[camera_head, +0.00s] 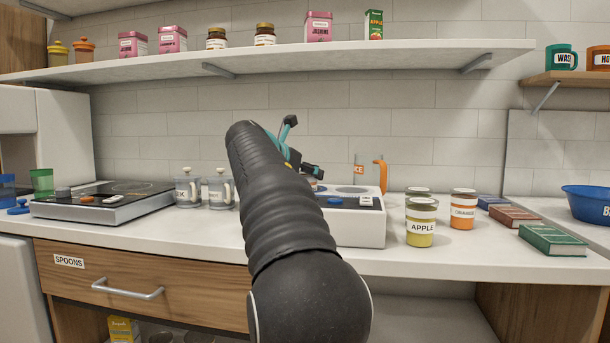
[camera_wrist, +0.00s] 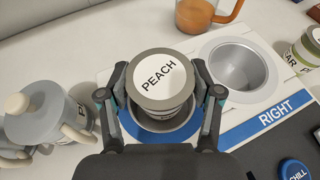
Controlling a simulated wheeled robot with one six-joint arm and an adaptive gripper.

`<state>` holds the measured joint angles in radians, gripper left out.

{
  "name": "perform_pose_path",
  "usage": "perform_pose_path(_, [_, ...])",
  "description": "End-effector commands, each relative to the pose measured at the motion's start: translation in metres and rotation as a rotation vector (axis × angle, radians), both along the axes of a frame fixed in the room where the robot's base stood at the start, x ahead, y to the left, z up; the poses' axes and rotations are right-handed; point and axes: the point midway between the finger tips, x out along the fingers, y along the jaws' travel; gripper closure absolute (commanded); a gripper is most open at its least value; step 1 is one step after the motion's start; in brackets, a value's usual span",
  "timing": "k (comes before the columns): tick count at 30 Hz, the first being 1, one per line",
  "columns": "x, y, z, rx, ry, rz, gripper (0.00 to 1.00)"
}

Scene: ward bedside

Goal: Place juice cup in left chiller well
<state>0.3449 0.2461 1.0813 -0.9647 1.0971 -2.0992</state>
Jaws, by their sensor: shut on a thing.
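A juice cup with a round white lid reading PEACH (camera_wrist: 158,76) is between the fingers of my gripper (camera_wrist: 164,98) in the wrist view. My gripper is shut on it, one finger on each side. The cup is over the left chiller well (camera_wrist: 160,132), whose metal rim shows around its lower part; I cannot tell how deep it sits. The right well (camera_wrist: 238,68) is empty, beside a blue RIGHT label. In the head view the white chiller (camera_head: 358,230) is on the counter, partly hidden by my arm, which also hides most of the cup.
An APPLE cup (camera_head: 421,225) and an ORANGE cup (camera_head: 463,212) stand right of the chiller, with another cup behind. An orange-handled jug (camera_head: 381,174) is behind it. Two grey lidded jugs (camera_head: 188,190) stand to the left. A shelf (camera_head: 290,62) runs above. Books (camera_head: 552,240) lie at right.

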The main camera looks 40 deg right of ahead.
Motion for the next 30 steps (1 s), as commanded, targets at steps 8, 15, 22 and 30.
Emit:
perform_pose_path(8, [0.0, 0.0, -0.003, 0.0, 0.001, 0.0, 0.11])
perform_pose_path(15, [0.0, 0.0, -0.003, 0.0, 0.001, 0.0, 0.11])
perform_pose_path(22, [-0.001, 0.006, 0.003, 0.0, -0.001, 0.002, 0.11])
perform_pose_path(30, [-0.015, 0.05, 0.022, 0.0, -0.001, 0.004, 0.11])
